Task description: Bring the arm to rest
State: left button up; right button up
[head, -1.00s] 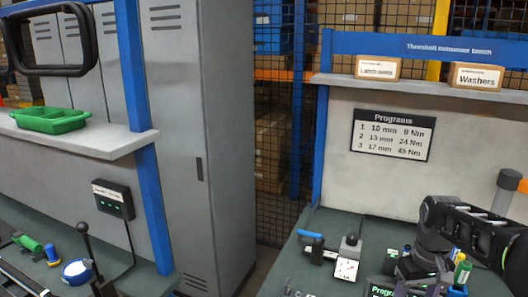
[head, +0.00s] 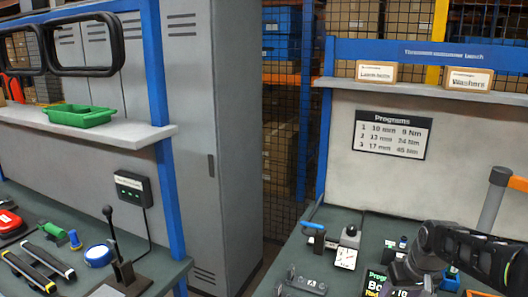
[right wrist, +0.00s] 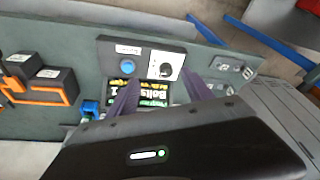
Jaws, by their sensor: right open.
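My right arm (head: 475,252) comes in at the lower right of the head view, above the right bench, with its end low in the picture. In the right wrist view my right gripper (right wrist: 160,78) is open, its two dark fingers spread and nothing seen between them. Beyond the fingers, a dark screen with yellow and green "Bolts 1" text (right wrist: 150,93) and a panel with a blue knob and a white dial (right wrist: 163,67) show; the fingers look apart from them. My left gripper is in neither view.
On the right bench stand a white dial gauge (head: 346,256) and a blue-handled tool (head: 314,227). The left bench holds a black lever (head: 113,240) and a blue-topped round part (head: 98,255). A gap lies between the benches.

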jog(key=a+f+t+y, duration=0.1)
jog(key=a+f+y, duration=0.1)
jog(key=a+f, duration=1.5)
jog(key=s+a+f+g, duration=0.1)
jog(key=s+a+f, duration=0.3)
jog(key=s, duration=0.4)
jog(key=s+a+f+g+y, duration=0.1)
jog(key=s+a+f, duration=0.3)
jog(key=s+f, duration=0.3)
jog(key=s+a+f+g, duration=0.2)
jog(key=s+a+f, duration=0.2)
jog(key=s, duration=0.7)
notch_tip(320, 180, down, 2)
jog(key=shift+s+a+m+y, duration=0.2)
jog(key=shift+a+m+y, duration=0.15)
jog(key=shift+m+y, duration=0.05)
